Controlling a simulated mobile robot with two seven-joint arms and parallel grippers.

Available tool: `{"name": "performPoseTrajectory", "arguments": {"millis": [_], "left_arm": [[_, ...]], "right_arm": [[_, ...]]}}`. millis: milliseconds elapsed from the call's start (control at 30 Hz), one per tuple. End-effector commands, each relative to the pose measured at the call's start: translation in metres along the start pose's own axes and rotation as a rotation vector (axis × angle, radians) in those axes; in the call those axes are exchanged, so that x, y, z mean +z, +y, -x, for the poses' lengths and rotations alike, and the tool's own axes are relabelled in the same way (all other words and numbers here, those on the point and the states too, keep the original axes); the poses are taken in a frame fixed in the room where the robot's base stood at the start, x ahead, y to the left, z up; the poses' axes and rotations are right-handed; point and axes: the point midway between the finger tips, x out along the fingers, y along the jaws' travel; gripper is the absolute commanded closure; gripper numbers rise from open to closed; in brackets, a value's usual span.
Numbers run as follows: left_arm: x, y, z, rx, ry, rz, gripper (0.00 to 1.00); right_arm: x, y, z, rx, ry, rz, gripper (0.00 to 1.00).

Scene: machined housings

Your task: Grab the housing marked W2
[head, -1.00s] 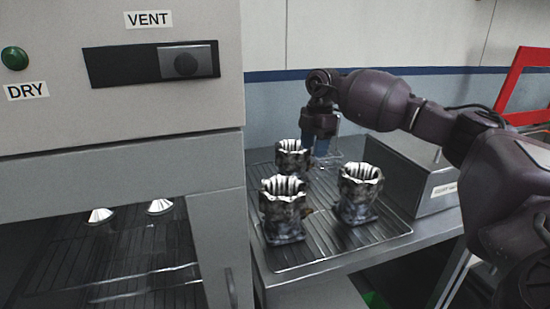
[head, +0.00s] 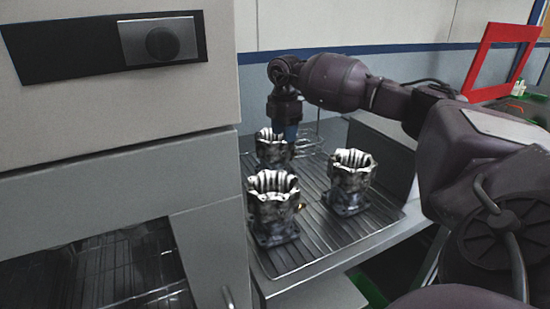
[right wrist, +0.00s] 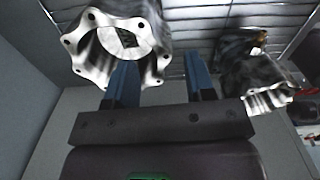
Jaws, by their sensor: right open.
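Three metal housings with scalloped rims stand upright on a wire rack (head: 318,228): one at the back (head: 272,150), one at front left (head: 273,212), one at right (head: 350,182). No W2 mark is readable on any. My right gripper (head: 290,132) points down at the back housing; its fingers are partly hidden behind that housing. In the right wrist view the gripper (right wrist: 161,78) is open, and one blue finger overlaps the rim of a near housing (right wrist: 90,62). I cannot tell whether that finger touches it. Nothing is held. My left gripper is out of view.
A large grey cabinet (head: 120,150) closes off the left side of the rack. A grey box (head: 385,150) stands to the right of the rack. A red frame (head: 500,62) is at far right. In the right wrist view, other housings (right wrist: 262,88) sit to the right.

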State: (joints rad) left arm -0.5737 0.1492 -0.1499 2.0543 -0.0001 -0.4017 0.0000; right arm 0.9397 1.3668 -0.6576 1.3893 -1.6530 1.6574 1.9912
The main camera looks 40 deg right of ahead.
Motion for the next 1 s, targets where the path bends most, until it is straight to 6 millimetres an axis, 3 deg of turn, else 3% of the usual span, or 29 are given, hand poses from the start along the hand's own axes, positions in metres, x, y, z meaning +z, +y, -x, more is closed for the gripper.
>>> {"name": "performPoseTrajectory", "arguments": {"millis": [400,667,1000], "left_arm": [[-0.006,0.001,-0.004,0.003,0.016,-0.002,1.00],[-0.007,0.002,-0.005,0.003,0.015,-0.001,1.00],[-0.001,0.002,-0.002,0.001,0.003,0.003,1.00]], "right_arm": [[0.002,-0.001,-0.046,-0.002,0.000,0.000,0.50],[0.002,-0.001,-0.050,0.000,0.000,0.000,0.50],[0.002,-0.001,-0.050,0.000,-0.001,0.000,0.99]]}}
